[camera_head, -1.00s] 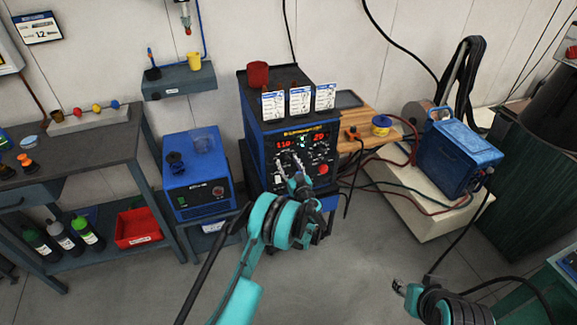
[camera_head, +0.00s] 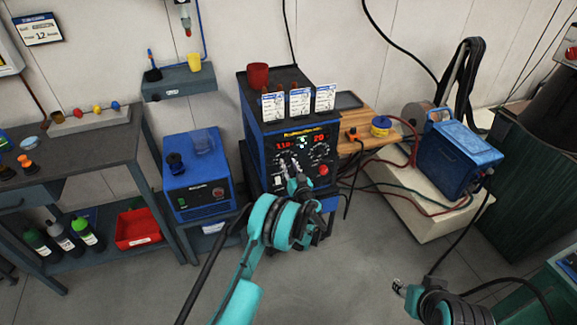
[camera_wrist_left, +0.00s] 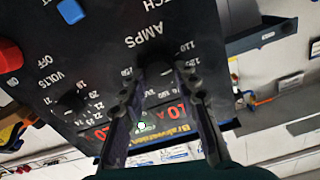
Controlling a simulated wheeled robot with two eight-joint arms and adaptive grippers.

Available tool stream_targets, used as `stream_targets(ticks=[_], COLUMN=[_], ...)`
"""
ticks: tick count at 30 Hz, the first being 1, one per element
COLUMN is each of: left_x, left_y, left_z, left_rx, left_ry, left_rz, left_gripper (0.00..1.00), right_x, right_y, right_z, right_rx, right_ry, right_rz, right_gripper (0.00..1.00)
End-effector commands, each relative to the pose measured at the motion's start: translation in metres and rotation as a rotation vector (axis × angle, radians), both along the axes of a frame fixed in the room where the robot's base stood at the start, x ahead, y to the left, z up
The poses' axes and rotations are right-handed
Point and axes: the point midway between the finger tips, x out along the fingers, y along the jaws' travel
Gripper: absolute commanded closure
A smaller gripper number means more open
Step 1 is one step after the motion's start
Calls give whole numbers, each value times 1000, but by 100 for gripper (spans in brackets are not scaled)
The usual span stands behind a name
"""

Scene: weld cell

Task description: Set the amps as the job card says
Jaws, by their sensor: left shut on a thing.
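The welding machine (camera_head: 262,150) is a blue box with a black front panel. Its red displays seem to read 110 at left and 20 at right. My left gripper (camera_head: 297,183) is at the panel. In the left wrist view the panel is upside down, and the gripper (camera_wrist_left: 158,80) is shut on the amps knob (camera_wrist_left: 154,62), under the AMPS lettering. The fingers partly hide its scale and the display. Three white job cards (camera_head: 300,101) stand along the machine's top front edge; their print is too small to read. My right gripper (camera_head: 398,286) is low at right, away from the machine.
A volts knob (camera_wrist_left: 70,103) and a red button (camera_wrist_left: 10,55) are beside the amps knob. A red cup (camera_head: 257,75) stands on the machine. A smaller blue unit (camera_head: 197,178) is left, a wooden shelf (camera_head: 352,143) right. Floor in front is clear.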

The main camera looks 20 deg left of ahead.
Motion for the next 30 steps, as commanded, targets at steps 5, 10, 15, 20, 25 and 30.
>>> stream_targets(ticks=[5, 10, 15, 20, 25, 30], left_x=[1, 1, 1, 2, 2, 2], left_y=[0, -1, -1, -2, -2, -2], left_z=[0, 0, -1, -1, -1, -2], left_rx=[131, 266, 400, 525, 660, 793], left_ry=[88, 180, 270, 355, 446, 536], left_rz=[0, 0, 0, 0, 0, 0], left_gripper=[98, 98, 98, 98, 98, 98], right_x=[0, 0, 0, 0, 0, 0], right_y=[0, 0, 0, 0, 0, 0], right_z=[0, 0, 0, 0, 0, 0], right_rx=[0, 0, 0, 0, 0, 0], right_ry=[0, 0, 0, 0, 0, 0], right_rz=[0, 0, 0, 0, 0, 0], right_gripper=[60, 60, 60, 60, 60, 60])
